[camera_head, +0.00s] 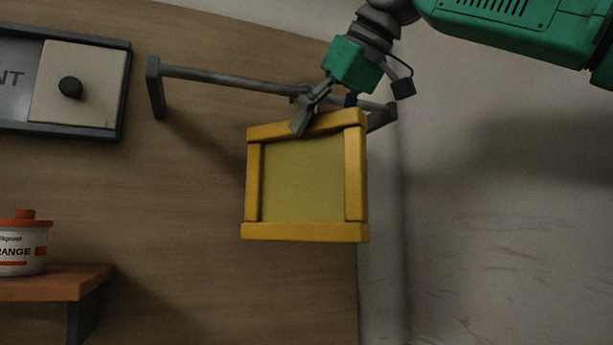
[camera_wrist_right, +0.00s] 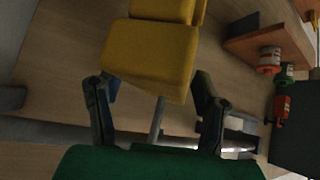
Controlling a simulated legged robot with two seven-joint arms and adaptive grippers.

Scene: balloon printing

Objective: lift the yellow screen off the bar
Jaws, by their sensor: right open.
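The yellow screen (camera_head: 305,180), a square frame with a duller yellow panel, hangs at the right end of the grey bar (camera_head: 225,79), slightly tilted. My right gripper (camera_head: 324,112) is at the screen's top edge, with one finger in front of the top rail. In the right wrist view, the yellow frame (camera_wrist_right: 150,52) lies between and beyond the two spread fingertips (camera_wrist_right: 150,84). The fingers are open, and I cannot tell whether either touches the frame. How the screen hangs on the bar is hidden by the gripper. My left gripper is not in view.
The bar stands off a wooden wall panel (camera_head: 190,200) on end brackets. A dark-framed board with a pale knobbed plate (camera_head: 80,84) is at upper left. An orange shelf (camera_head: 50,283) with an orange-lidded jar (camera_head: 22,246) is at lower left. Space below the screen is clear.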

